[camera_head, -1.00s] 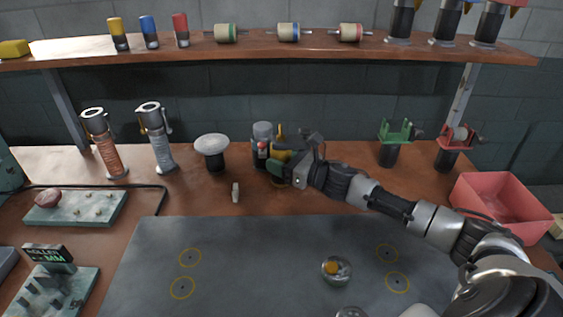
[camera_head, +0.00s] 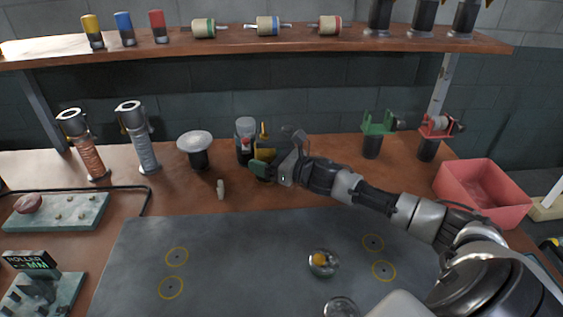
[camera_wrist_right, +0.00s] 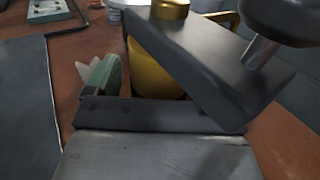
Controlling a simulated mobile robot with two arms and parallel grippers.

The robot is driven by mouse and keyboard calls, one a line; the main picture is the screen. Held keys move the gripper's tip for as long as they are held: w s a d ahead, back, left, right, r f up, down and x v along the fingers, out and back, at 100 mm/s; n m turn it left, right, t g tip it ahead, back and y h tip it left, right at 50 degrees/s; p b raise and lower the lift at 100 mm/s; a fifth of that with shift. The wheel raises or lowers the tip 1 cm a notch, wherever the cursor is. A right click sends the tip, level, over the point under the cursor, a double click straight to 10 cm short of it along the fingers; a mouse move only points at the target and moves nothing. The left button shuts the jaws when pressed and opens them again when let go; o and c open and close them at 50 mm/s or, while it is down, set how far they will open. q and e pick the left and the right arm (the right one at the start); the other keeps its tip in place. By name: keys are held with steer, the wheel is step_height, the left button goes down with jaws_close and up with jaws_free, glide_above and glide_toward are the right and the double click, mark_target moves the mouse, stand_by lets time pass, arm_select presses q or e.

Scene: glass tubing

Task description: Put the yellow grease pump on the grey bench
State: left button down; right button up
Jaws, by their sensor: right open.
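The yellow grease pump (camera_head: 264,134) stands upright on the brown worktop, beside a clear jar with a red part inside (camera_head: 245,140). My right gripper (camera_head: 274,164) is at the pump, with its jaws open. In the right wrist view the yellow pump body (camera_wrist_right: 155,75) shows between a green-padded finger on the left and a dark finger that crosses in front of it. I cannot tell whether either finger touches it. The grey bench surface (camera_head: 230,235) lies in front, its middle bare. My left gripper is not in view.
A white-topped black stand (camera_head: 195,144) and two upright canisters, orange (camera_head: 82,146) and grey (camera_head: 138,138), stand to the left. Green (camera_head: 376,125) and red (camera_head: 436,127) clamps and a red bin (camera_head: 482,190) are to the right. A glass dish (camera_head: 323,263) sits on the grey surface.

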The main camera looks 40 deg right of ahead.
steer(key=b+v, duration=0.1)
steer(key=v, duration=0.9)
steer(key=shift+b, duration=0.3)
steer(key=shift+v, duration=0.9)
